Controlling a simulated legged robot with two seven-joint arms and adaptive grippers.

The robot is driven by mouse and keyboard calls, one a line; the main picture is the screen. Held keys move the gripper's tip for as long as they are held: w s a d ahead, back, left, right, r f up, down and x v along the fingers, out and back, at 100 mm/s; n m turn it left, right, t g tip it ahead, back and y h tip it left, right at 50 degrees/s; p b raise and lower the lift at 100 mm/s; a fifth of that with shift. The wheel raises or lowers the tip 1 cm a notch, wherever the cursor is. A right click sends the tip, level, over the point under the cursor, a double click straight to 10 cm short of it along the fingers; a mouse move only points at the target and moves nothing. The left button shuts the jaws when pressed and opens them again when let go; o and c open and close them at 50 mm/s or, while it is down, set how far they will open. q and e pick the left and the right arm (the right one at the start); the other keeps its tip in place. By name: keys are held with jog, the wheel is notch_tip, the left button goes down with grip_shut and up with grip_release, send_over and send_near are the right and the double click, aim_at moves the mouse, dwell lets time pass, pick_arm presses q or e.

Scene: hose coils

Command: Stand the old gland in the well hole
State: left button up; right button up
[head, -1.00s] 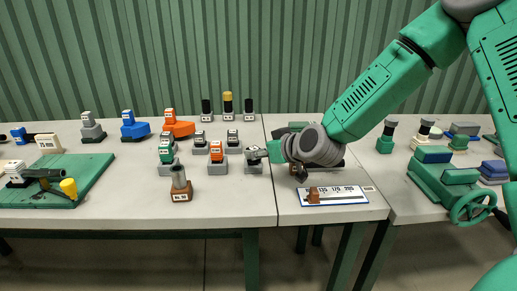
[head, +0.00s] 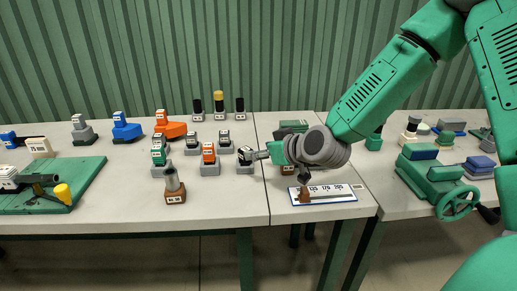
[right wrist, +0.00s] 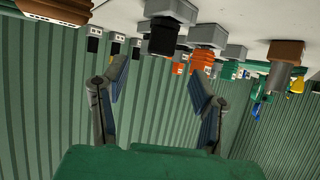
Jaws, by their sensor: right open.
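I cannot tell for certain which piece is the old gland or which opening is the well hole. A black-topped piece (right wrist: 163,38) stands in a grey block at the front right of the block group; the block (head: 245,168) shows in the head view. My right gripper (head: 256,155) is beside it, coming from the right at the height of its top. In the right wrist view my right gripper (right wrist: 158,100) is open, its fingers apart with nothing held. An upright grey tube on a brown base (head: 175,187) stands nearer the front edge. My left gripper is out of view.
Other grey blocks hold an orange piece (head: 208,153) and a green piece (head: 158,157). A white scale plate (head: 323,194) lies below my right wrist. A green vise (head: 440,182) stands at right, and a green tray (head: 85,185) at left.

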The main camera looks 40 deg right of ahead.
jog(key=shift+s+r, duration=0.25)
jog(key=shift+s, duration=0.2)
jog(key=v, duration=0.7)
jog(key=shift+d, duration=0.15)
jog(key=shift+s+f, duration=0.1)
jog(key=shift+s, duration=0.15)
